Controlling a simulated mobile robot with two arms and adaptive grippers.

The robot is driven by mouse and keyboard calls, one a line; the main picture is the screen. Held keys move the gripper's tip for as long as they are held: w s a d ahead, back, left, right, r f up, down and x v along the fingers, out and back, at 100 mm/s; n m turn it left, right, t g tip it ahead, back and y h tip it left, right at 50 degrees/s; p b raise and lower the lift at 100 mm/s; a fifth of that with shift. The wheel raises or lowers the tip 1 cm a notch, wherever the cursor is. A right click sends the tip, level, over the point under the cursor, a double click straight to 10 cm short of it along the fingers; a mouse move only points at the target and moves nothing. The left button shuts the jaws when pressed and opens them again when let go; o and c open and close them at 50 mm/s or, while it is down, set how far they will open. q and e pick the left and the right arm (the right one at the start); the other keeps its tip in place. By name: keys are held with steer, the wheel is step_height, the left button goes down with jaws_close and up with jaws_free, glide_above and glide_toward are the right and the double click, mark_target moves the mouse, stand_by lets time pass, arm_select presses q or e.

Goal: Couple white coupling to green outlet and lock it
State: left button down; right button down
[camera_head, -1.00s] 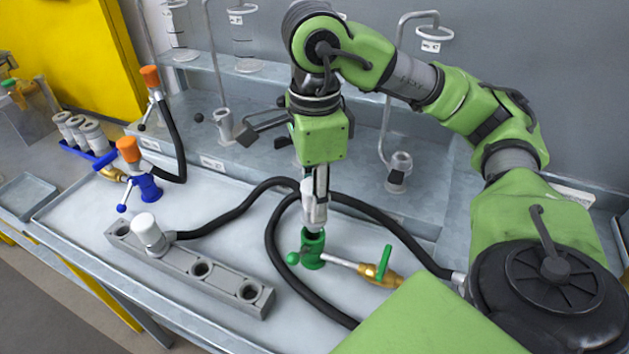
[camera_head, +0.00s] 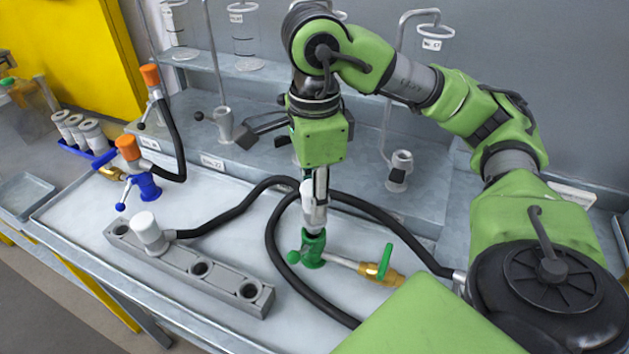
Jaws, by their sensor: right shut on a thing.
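My left gripper is not in view.
A brass valve with a green handle (camera_head: 383,266) sits right of the outlet. Black hoses loop around the outlet. A blue outlet (camera_head: 147,187) with an orange coupling (camera_head: 128,148) stands at the left.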

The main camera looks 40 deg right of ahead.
steer(key=shift+f, duration=0.1)
steer(key=shift+f+b, duration=0.85)
steer(key=shift+b, duration=0.05)
steer(key=shift+s+d+f, duration=0.1)
steer(key=shift+f, duration=0.2)
steer(key=shift+s+d+f+b, duration=0.1)
steer(key=shift+d+f+b, duration=0.2)
steer(key=shift+f+b, duration=0.5)
steer(key=shift+r, duration=0.1)
steer(key=c, duration=1.5)
jaws_free()
steer(key=shift+d, duration=0.15)
steer(key=shift+c, duration=0.3)
steer(key=shift+r, duration=0.1)
